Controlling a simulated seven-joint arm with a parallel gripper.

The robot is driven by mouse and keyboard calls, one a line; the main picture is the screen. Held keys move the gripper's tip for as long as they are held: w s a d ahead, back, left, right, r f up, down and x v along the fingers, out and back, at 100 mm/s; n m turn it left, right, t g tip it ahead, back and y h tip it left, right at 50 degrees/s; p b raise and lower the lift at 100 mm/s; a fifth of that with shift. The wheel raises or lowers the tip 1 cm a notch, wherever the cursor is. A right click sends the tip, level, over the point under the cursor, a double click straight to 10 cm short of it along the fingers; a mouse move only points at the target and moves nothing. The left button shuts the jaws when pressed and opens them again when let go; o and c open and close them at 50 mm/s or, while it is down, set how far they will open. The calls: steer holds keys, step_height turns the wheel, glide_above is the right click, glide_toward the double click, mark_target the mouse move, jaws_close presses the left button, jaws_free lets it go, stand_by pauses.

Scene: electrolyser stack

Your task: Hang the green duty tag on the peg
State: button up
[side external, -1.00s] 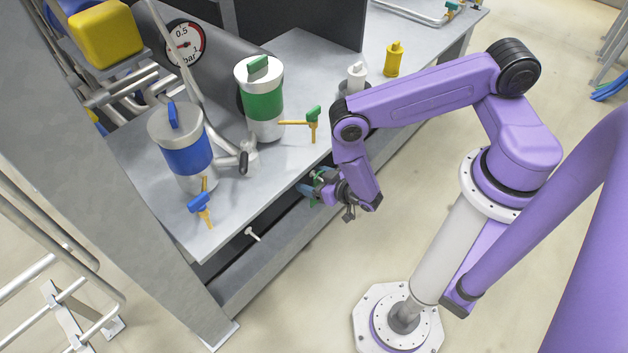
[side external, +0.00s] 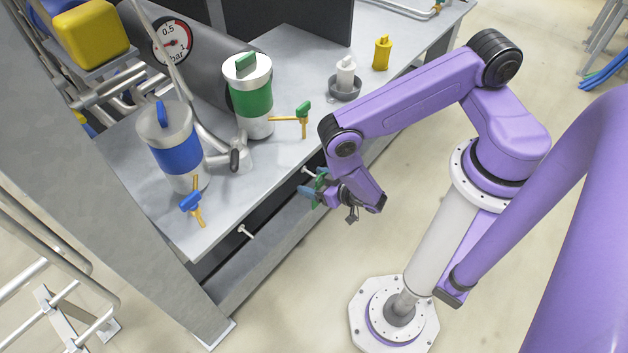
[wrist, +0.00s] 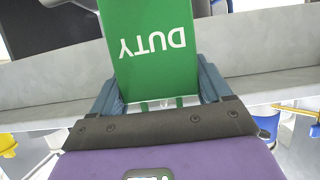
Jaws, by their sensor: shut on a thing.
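My gripper (side external: 316,192) is shut on the green duty tag (wrist: 153,45). The wrist view shows the tag between the two blue-grey fingers, its white word DUTY upside down. In the side view the tag (side external: 320,181) is a small green patch, partly hidden by the gripper. A white peg (side external: 308,171) juts from the bench front just beside the tag; I cannot tell whether they touch. A second white peg (side external: 245,231) stands bare further left along the same front. The tag's hole cannot be made out.
The grey bench top (side external: 285,160) lies above the pegs. Near its edge are a blue-banded canister (side external: 178,152), a green-banded canister (side external: 251,100), a blue-handled valve (side external: 192,202) and a green-handled valve (side external: 303,112).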

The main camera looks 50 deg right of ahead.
steer(key=shift+s, duration=1.75)
steer(key=s+a+g, duration=0.1)
steer(key=s+a, duration=0.1)
steer(key=a, duration=1)
steer(key=s+a+g, duration=0.1)
steer(key=s+a, duration=0.1)
steer(key=a, duration=1)
steer(key=w+f, duration=0.1)
steer(key=w, duration=0.9)
steer(key=shift+f+g, duration=0.2)
steer(key=shift+g, duration=0.1)
stand_by(0.5)
